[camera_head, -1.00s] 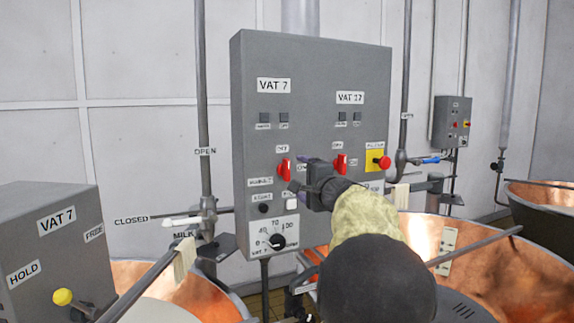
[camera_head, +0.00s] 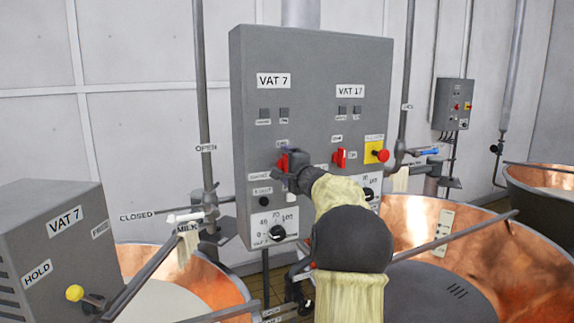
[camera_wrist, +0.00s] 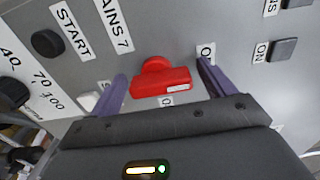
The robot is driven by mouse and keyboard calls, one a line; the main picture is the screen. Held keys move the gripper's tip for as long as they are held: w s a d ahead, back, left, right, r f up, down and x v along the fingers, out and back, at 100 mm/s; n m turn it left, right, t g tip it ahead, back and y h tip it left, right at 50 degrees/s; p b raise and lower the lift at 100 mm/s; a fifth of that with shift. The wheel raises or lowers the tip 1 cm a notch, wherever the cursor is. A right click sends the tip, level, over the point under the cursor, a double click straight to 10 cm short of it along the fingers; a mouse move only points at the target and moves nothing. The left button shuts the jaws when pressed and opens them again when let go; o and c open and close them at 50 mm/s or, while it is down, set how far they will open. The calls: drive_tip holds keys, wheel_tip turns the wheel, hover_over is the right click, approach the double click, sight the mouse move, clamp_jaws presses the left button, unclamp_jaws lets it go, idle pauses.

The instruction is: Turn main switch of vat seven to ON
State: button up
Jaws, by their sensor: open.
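The grey control panel (camera_head: 330,115) carries a VAT 7 label (camera_head: 273,80) on its left half and a VAT 17 label (camera_head: 350,91) on its right half. Under VAT 7 is a red rotary switch (camera_head: 281,162), mostly hidden by my gripper in the head view. In the wrist view the red switch (camera_wrist: 160,82) sits between the two purple fingers of my gripper (camera_wrist: 163,84), by a label reading "...AINS 7". The gripper is open, with a gap visible on the right side of the switch. Whether the left finger touches it I cannot tell.
A second red switch (camera_head: 339,158) sits under VAT 17, beside a red button on a yellow plate (camera_head: 376,152). A black dial (camera_head: 277,233) is below. A grey VAT 7 box (camera_head: 55,240) stands left. Copper vats (camera_head: 425,225) are below the panel.

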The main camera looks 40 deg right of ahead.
drive_tip(key=c, duration=1)
drive_tip(key=shift+f+m, duration=0.1)
drive_tip(key=shift+m, duration=0.2)
drive_tip(key=m+b, duration=0.2)
drive_tip(key=m, duration=0.1)
drive_tip(key=shift+d+f+b, duration=0.1)
drive_tip(key=shift+b, duration=0.2)
drive_tip(key=m+b, duration=0.1)
drive_tip(key=m, duration=0.3)
drive_tip(key=shift+m, duration=0.4)
drive_tip(key=m, duration=0.5)
drive_tip(key=shift+d, duration=0.1)
drive_tip(key=shift+f+m, duration=0.15)
drive_tip(key=shift+m, duration=2.25)
drive_tip(key=o, duration=1)
